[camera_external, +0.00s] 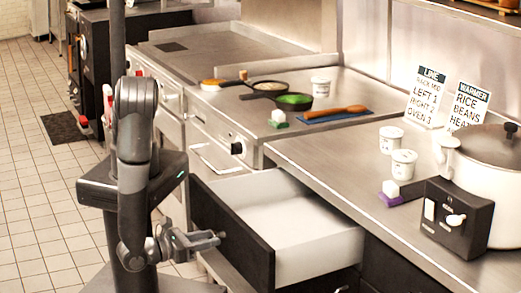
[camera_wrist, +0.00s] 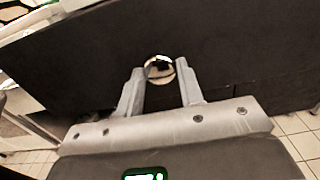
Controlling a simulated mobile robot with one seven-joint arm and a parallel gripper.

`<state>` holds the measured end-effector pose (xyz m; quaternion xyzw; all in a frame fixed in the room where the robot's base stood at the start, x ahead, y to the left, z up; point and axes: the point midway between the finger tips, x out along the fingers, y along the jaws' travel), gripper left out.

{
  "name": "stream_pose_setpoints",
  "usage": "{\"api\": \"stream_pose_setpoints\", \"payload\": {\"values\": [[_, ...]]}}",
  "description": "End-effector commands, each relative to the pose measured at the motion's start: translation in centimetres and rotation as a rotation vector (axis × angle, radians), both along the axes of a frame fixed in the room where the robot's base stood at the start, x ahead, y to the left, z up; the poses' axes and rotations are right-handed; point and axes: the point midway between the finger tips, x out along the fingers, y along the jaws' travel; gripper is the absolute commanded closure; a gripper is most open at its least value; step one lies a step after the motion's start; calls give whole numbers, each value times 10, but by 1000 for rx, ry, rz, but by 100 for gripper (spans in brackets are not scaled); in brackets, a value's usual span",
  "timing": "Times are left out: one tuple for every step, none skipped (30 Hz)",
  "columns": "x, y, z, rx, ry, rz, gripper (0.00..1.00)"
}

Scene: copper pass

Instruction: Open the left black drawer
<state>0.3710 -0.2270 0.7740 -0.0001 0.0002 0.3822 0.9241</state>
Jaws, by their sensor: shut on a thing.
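The left black drawer (camera_external: 235,231) stands well out from the counter, with its white, empty-looking inside showing. Its black front also fills much of the wrist view (camera_wrist: 80,62). A round metal knob (camera_wrist: 160,69) sits on that front. My gripper (camera_wrist: 161,83) has its two fingers on either side of the knob and is shut on it. In the external view my gripper (camera_external: 218,238) meets the drawer front at its left part; the knob is mostly hidden there by the fingers.
The steel counter (camera_external: 330,160) above the drawer holds a white cooker (camera_external: 487,180), white cups (camera_external: 403,164) and two signs (camera_external: 427,97). A stove (camera_external: 270,105) with pans is further back. The tiled floor (camera_external: 40,190) at left is clear.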

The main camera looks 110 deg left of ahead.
Motion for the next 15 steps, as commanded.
{"api": "stream_pose_setpoints", "payload": {"values": [[-12, -12, 0, 0, 0, -4, 100], [-17, -18, 0, 0, 0, -4, 100], [-25, -25, -1, 0, 1, -3, 100], [-30, -30, -1, -1, 1, -3, 100], [-35, -35, -1, -1, 1, -3, 100], [-41, -40, 0, 0, 0, -2, 100], [-45, -45, 0, 1, 0, -2, 100], [-49, -48, 0, 1, 1, -1, 100], [-53, -53, -1, 1, 1, 0, 100], [-56, -56, -1, 1, 1, -1, 100], [-59, -58, -1, 1, 1, 0, 100], [-62, -61, 0, 1, 1, 1, 100], [-64, -63, 0, 1, 1, 1, 100], [-65, -65, 0, 1, 1, 1, 100], [-67, -67, 0, 1, 1, 1, 100]]}}
